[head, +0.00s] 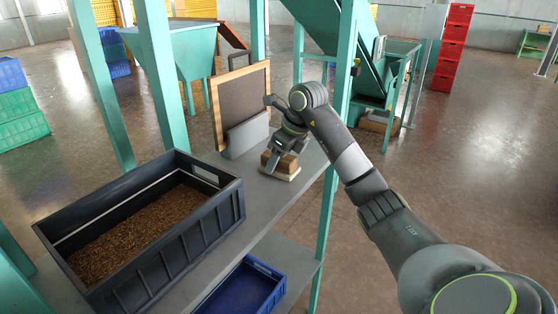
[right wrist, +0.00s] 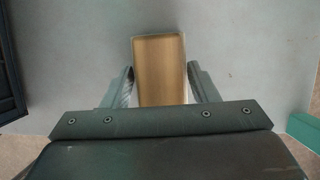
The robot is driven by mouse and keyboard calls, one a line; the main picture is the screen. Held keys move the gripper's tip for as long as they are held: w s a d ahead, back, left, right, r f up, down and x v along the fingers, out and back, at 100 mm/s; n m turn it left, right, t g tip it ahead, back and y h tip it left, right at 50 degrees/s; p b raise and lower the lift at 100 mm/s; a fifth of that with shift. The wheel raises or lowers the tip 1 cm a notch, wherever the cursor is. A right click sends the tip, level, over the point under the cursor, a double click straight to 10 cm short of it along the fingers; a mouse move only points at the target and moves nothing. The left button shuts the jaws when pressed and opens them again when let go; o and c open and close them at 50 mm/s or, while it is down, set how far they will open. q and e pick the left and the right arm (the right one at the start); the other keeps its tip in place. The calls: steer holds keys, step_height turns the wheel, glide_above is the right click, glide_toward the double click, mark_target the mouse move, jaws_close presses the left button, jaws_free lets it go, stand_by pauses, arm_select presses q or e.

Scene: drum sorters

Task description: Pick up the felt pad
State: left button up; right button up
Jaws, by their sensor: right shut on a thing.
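The felt pad (head: 286,164) looks like a brown block with a wood-coloured top and a pale layer at its bottom. It is on or just above the grey shelf, in front of the framed board; I cannot tell whether it touches the shelf. My right gripper (head: 277,160) comes down over it and is shut on it. In the right wrist view, the pad's wooden top (right wrist: 160,70) lies between the two fingers of my right gripper (right wrist: 161,84). The fingers partly hide the pad's sides. My left gripper is not in view.
A dark crate (head: 215,215) of brown granules stands left on the grey shelf (head: 272,205). A wood-framed dark board (head: 243,97) with a grey plate (head: 247,135) stands behind the pad. A teal post (head: 328,220) rises close at right. A blue bin (head: 245,290) sits below.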

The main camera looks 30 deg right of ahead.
step_height(320, 180, up, 6)
steer(key=shift+f+b, duration=0.2)
steer(key=shift+b, duration=0.55)
step_height(320, 180, up, 4)
steer(key=p, duration=0.4)
steer(key=shift+f, duration=0.15)
steer(key=shift+r+p, duration=0.4)
steer(key=shift+r, duration=0.1)
steer(key=o, duration=0.5)
steer(key=shift+c, duration=0.2)
steer(key=c, duration=0.3)
steer(key=shift+f, duration=0.1)
